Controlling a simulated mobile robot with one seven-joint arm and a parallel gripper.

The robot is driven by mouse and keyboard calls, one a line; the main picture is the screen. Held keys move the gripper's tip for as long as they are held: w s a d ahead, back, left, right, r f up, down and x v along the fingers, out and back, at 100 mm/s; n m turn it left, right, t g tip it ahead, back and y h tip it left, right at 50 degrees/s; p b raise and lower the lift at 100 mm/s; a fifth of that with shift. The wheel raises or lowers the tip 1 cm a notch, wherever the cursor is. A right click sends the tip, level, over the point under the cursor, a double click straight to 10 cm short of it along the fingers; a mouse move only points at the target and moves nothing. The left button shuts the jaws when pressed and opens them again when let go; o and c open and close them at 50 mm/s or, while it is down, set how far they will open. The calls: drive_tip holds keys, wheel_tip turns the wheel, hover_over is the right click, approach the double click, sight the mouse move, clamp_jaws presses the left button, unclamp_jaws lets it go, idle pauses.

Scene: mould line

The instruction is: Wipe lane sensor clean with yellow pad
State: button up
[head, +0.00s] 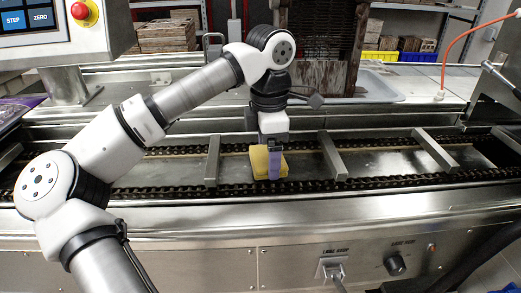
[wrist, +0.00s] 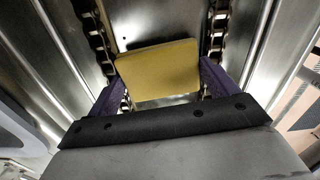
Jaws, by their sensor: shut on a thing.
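My gripper (head: 272,170) is low over the chain conveyor lane (head: 190,172), in the middle of the head view. It is shut on the yellow pad (head: 260,162), a flat block. In the wrist view the pad (wrist: 158,70) sits between the purple fingers of the gripper (wrist: 160,82), with its broad face showing. The pad is between the two chains, over the metal bed; I cannot tell whether it touches anything below. I cannot make out the lane sensor in either view; the pad and gripper hide part of the lane.
Metal crossbars (head: 332,156) stand across the lane on both sides of my gripper. A front panel carries a lever (head: 333,268) and a black knob (head: 396,264). A control screen (head: 30,18) with a red button (head: 80,11) is at upper left. A grey tray (head: 375,88) lies behind.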

drive_tip(key=shift+d+f, duration=0.1)
drive_tip(key=shift+d, duration=1)
drive_tip(key=shift+f, duration=0.1)
drive_tip(key=shift+a+b, duration=0.4)
drive_tip(key=shift+a, duration=3.15)
drive_tip(key=shift+r+p, duration=2.15)
drive_tip(key=shift+r, duration=0.8)
wheel_tip(320, 180, up, 3)
drive_tip(key=shift+p, duration=1.15)
